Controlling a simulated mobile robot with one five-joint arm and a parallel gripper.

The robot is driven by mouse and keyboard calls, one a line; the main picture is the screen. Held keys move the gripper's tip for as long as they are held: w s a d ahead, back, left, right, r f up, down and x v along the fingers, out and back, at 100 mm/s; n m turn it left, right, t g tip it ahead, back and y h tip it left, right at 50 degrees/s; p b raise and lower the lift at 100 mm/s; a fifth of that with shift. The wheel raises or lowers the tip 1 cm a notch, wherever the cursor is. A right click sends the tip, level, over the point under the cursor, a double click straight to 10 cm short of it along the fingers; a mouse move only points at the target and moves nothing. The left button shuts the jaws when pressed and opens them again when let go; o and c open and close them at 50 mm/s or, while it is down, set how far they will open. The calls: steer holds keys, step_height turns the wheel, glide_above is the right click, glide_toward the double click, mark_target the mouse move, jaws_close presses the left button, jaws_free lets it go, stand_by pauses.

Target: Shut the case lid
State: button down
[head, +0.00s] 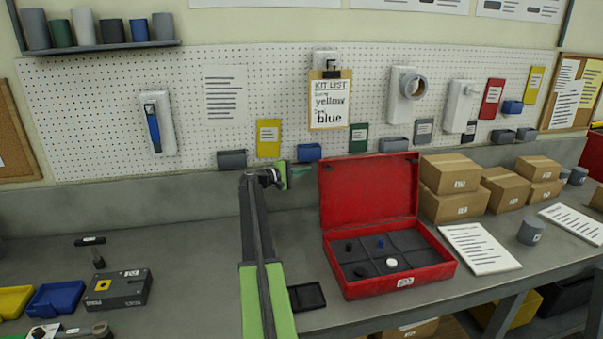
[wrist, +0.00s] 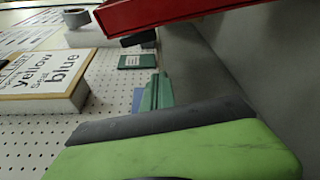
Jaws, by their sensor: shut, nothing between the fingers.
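The red case (head: 436,272) stands on the workbench right of centre with its lid (head: 367,190) open and raised at the back. Its dark divided inside holds a few small pieces: black ones, a blue one (head: 380,243) and a white one (head: 391,263). My gripper (head: 306,170) is raised just left of the lid's upper left edge, with a small gap between them in the picture. It is shut and empty. In the wrist view, the teal fingertips (wrist: 155,92) show below the red lid edge (wrist: 170,17). Whether they touch cannot be told.
A pegboard with a kit list clipboard (head: 330,100) and small bins is behind. Cardboard boxes (head: 450,188) and a paper sheet (head: 479,248) are right of the case. A small black tray (head: 307,296) lies left of it.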

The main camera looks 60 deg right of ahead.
steer(key=s, duration=0.1)
steer(key=s+d, duration=0.1)
steer(key=s, duration=0.3)
steer(key=shift+d+r+p, duration=0.15)
steer(key=shift+r+p, duration=0.1)
steer(key=shift+p, duration=0.1)
